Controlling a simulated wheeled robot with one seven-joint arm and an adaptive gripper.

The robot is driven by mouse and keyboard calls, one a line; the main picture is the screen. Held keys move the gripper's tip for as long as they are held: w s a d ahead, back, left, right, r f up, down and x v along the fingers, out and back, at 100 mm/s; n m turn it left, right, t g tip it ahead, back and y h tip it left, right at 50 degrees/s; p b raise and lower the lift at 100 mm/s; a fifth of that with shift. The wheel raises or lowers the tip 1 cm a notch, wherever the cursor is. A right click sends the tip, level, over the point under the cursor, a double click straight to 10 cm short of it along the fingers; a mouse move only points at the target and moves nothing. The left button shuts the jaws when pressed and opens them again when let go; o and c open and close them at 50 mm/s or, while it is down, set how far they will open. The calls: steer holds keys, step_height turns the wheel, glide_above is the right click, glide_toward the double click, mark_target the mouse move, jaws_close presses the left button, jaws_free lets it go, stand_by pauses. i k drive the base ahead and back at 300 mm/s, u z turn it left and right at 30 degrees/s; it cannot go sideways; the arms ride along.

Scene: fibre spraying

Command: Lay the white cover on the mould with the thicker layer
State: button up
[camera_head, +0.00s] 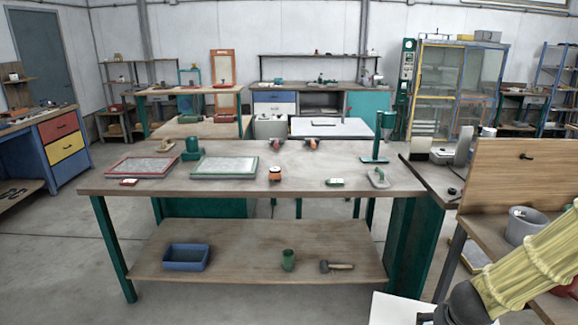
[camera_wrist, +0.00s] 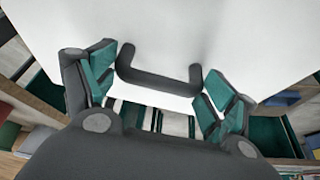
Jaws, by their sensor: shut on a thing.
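Two flat moulds with pale grey layers lie on the workbench in the head view: one with a red frame (camera_head: 112,172) at left, one with a green frame (camera_head: 194,174) to its right. I cannot tell which layer is thicker. The white cover (camera_head: 388,309) shows in part at the bottom of the head view, in front of the bench and apart from both moulds. In the wrist view the cover (camera_wrist: 210,30) fills the upper part. My gripper (camera_wrist: 160,88) is shut on its dark handle (camera_wrist: 155,82). In the head view my arm hides part of the cover.
The workbench (camera_head: 320,160) also bears a green tool (camera_head: 191,149) between the moulds, an orange-topped item (camera_head: 275,173), a green stand (camera_head: 376,152) and a trowel (camera_head: 379,179). A blue bin (camera_head: 186,258) sits on the lower shelf. A wooden panel (camera_head: 520,170) rises at right, near my arm.

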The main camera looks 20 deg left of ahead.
mark_target(226, 164)
steer(key=u, duration=0.5)
steer(key=i, duration=0.45)
steer(key=u, duration=1.05)
steer(key=i, duration=0.8)
steer(key=u, duration=0.2)
